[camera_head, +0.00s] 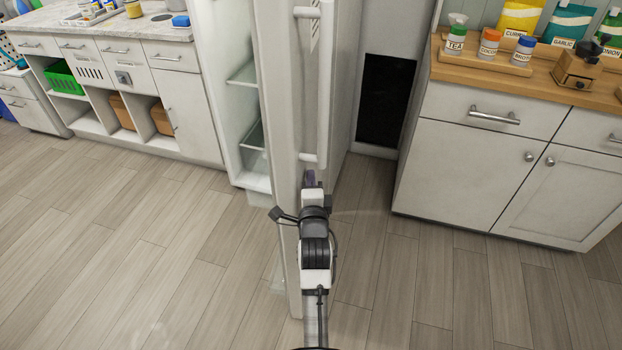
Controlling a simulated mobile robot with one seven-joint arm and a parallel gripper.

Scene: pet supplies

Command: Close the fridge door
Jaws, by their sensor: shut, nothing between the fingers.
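The white fridge door (283,130) stands open in the head view, swung out toward me and seen almost edge-on. Its long vertical handle (325,85) is on the right-hand face. The fridge interior (238,110) shows to the left of the door, with glass shelves. My gripper (311,178) is shut and empty, just below the lower end of the handle in the picture. It overlaps the door's face, and I cannot tell whether it touches. My wrist and arm hide part of the lower door.
A wooden-topped cabinet (490,165) stands at the right, with jars and pouches on top. A white counter with drawers and cubbies (125,50) runs along the left. A dark panel (384,100) is on the back wall. The plank floor (150,250) is clear on both sides of the door.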

